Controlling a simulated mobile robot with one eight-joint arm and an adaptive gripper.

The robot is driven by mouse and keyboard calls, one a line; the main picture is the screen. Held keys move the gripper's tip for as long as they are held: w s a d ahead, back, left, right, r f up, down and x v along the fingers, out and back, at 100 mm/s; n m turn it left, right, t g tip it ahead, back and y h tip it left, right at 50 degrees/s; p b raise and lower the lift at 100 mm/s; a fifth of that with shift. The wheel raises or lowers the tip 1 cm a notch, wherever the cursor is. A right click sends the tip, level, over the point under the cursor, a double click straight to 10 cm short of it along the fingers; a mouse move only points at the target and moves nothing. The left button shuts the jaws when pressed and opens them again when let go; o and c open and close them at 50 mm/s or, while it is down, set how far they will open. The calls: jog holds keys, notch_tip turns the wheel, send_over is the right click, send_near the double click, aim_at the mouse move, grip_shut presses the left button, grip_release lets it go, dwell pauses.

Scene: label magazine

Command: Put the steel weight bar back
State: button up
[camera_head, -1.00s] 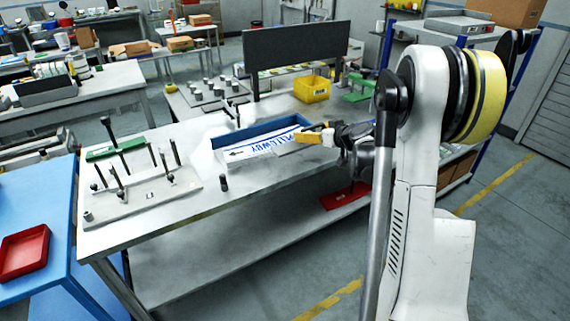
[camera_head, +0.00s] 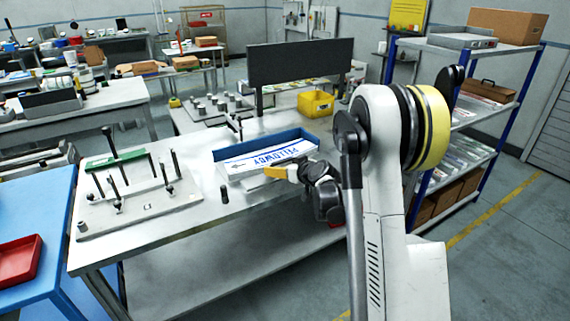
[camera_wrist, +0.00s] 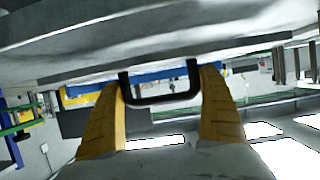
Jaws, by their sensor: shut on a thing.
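My gripper (camera_head: 276,173) has yellow fingers and is just in front of the label magazine, low over the bench. In the wrist view its fingers (camera_wrist: 160,105) close around the black U-shaped handle of the steel weight bar (camera_wrist: 160,99). In the head view the bar is mostly hidden by the gripper or hard to tell from the grey bench. The magazine is a tray with a blue back wall (camera_head: 262,146). White labels with blue lettering and an arrow (camera_head: 262,157) lie in it, and their print is in clear sight.
A fixture plate with upright pins and a green bar (camera_head: 115,160) stands at the left of the bench. A dark panel (camera_head: 300,62) and a yellow bin (camera_head: 315,104) are behind. Bare bench lies in front.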

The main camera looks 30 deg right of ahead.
jog(key=shift+f+b, duration=0.3)
jog(key=shift+f, duration=0.65)
jog(key=shift+f, duration=0.15)
jog(key=o, duration=1.2)
